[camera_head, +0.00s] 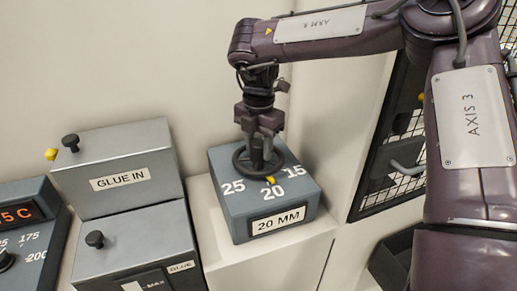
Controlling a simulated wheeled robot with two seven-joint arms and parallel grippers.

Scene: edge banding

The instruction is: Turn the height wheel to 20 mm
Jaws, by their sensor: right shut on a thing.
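The height wheel (240,164) is a dark ring on top of a blue-grey box (235,206). The box top carries the white numbers 25, 20 and 15. A small yellow pointer (270,180) at the wheel's front edge sits right by the 20. A label reading "20 MM" (279,220) is on the box front. My right gripper (262,155) reaches down from above and is shut on the wheel at its middle. The gripper hides part of the wheel's hub and far rim. My left gripper is not in view.
To the left stand grey glue boxes (131,183) with black knobs, one labelled "GLUE IN". A temperature panel (34,235) with a red display is at the far left. A wire-mesh guard (395,160) is at the right. The pale ledge (228,257) in front of the wheel box is bare.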

